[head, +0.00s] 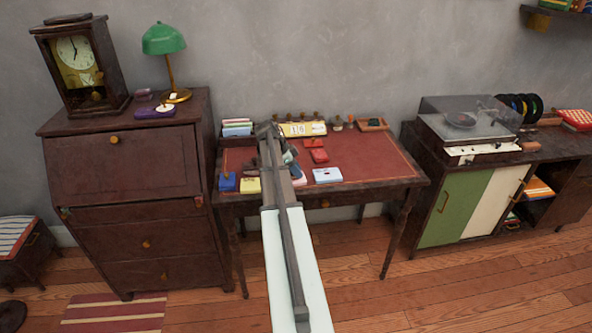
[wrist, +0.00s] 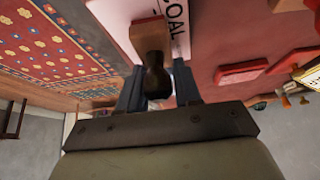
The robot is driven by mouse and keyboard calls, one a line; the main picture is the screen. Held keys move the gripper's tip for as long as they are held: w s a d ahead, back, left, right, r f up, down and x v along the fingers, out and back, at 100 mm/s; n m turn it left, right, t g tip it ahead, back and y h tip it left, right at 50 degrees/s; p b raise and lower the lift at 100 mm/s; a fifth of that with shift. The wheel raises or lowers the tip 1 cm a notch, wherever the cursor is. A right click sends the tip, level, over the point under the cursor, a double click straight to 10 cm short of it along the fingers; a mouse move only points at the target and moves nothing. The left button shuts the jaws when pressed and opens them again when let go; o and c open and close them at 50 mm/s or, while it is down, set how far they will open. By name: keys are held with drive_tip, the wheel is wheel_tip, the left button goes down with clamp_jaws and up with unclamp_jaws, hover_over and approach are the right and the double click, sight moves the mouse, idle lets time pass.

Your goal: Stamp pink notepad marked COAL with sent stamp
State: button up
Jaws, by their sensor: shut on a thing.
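The pink notepad (wrist: 120,12) marked COAL is at the top of the wrist view, partly cut off; only "OAL" reads clearly. In the head view a sliver of it (head: 300,181) shows beside my arm, which hides the rest. My gripper (wrist: 159,88) is shut on a stamp (wrist: 150,36) with a wooden block and a dark handle. The block is over the notepad's lettered side; I cannot tell whether they touch. The stamp's face and label are hidden. In the head view my gripper (head: 288,153) is above the desk's front middle.
Two red pads (head: 319,156) lie on the red desk top (head: 375,162). A light-blue notepad (head: 327,175) lies to the right, yellow (head: 250,186) and blue (head: 227,182) ones to the left. A calendar (head: 303,129) and several small handles stand behind.

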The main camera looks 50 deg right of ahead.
idle(0.7)
drive_tip(key=shift+r, duration=3.45)
